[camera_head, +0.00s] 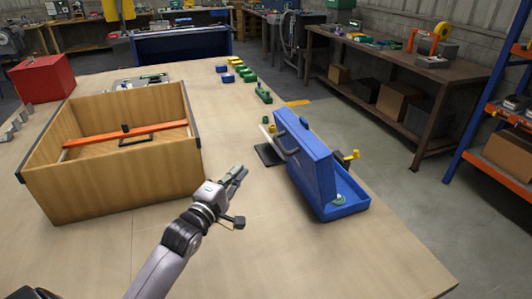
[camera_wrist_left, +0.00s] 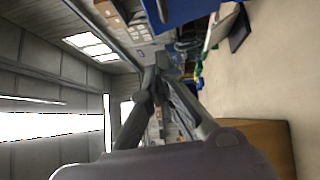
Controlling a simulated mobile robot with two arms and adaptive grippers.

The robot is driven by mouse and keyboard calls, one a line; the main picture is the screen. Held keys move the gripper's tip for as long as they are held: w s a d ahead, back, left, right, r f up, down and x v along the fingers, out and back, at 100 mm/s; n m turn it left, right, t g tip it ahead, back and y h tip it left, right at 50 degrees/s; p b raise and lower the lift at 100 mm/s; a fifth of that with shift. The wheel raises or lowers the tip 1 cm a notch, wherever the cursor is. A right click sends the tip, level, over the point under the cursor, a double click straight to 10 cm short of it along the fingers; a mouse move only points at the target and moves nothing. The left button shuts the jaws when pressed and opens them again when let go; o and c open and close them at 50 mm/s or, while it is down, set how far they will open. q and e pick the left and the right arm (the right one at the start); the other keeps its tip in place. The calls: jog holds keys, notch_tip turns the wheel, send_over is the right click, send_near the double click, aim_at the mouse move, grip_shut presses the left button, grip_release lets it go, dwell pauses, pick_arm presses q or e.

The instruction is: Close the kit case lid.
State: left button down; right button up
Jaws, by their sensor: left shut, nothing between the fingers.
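The blue kit case (camera_head: 340,203) stands near the right edge of the table in the head view. Its lid (camera_head: 306,155) is raised close to upright, with a dark handle on its left face. Part of the blue case also shows at the top of the left wrist view (camera_wrist_left: 185,12). My left gripper (camera_head: 242,171) is shut and empty, to the left of the case and apart from it, above the table. Its fingers also show in the left wrist view (camera_wrist_left: 160,75). The inside of the case is mostly hidden behind the lid. My right gripper is not in view.
A large open wooden box (camera_head: 120,180) with an orange bar across it stands to the left of my arm. A dark flat pad (camera_head: 268,155) lies beside the case. The front table area is clear.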

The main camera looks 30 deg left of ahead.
pick_arm(q)
jog(key=f, duration=0.1)
send_near(275, 139)
jog(key=w+a, duration=0.2)
jog(key=a, duration=0.1)
jog(key=w+d, duration=0.1)
jog(key=w+d+p, duration=0.1)
jog(key=shift+w+d+p, duration=0.15)
jog(key=shift+d+p, duration=0.15)
jog(key=shift+d, duration=0.05)
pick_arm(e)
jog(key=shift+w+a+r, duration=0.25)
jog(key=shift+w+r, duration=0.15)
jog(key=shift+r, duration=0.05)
pick_arm(q)
jog(key=shift+r, duration=0.1)
